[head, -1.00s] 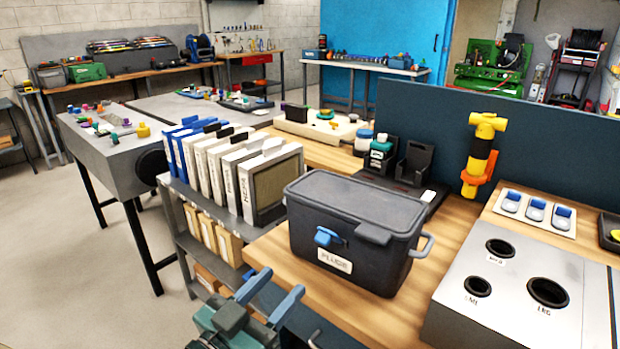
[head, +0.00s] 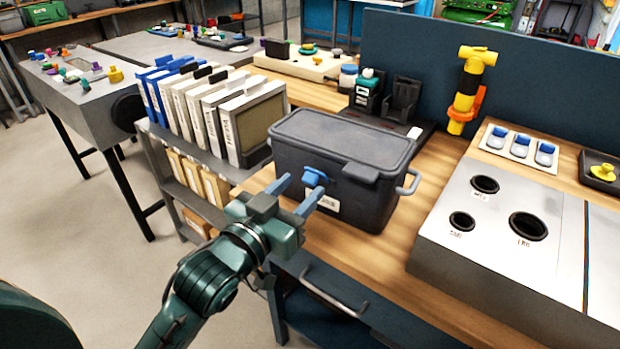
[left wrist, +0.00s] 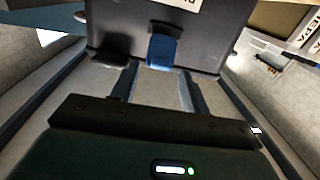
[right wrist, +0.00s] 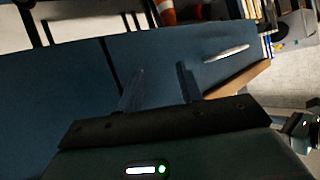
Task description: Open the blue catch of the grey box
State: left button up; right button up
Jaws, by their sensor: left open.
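The dark grey box (head: 345,165) stands on the wooden bench with its lid down. Its blue catch (head: 316,176) is on the front face, above a white label. My left gripper (head: 297,192) is open in front of the box, its two blue-grey fingers pointing at the catch. In the left wrist view the blue catch (left wrist: 162,50) lies ahead between the open fingers (left wrist: 158,88), and the grey box (left wrist: 115,25) fills the top. I cannot tell whether the fingers touch it. My right gripper (right wrist: 160,88) has its fingers apart, with nothing between them, facing a blue panel.
A row of white and blue binders (head: 215,115) stands left of the box. A steel block with round holes (head: 500,225) sits to the right. A yellow and black tool (head: 468,90) hangs on the blue partition (head: 540,80). A drawer handle (head: 333,292) is below the bench edge.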

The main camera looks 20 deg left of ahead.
aim_at(307, 182)
pick_arm(q)
jog(key=shift+x, duration=2.15)
jog(key=shift+c, duration=0.2)
jog(key=shift+f, duration=0.1)
jog(key=c, duration=0.6)
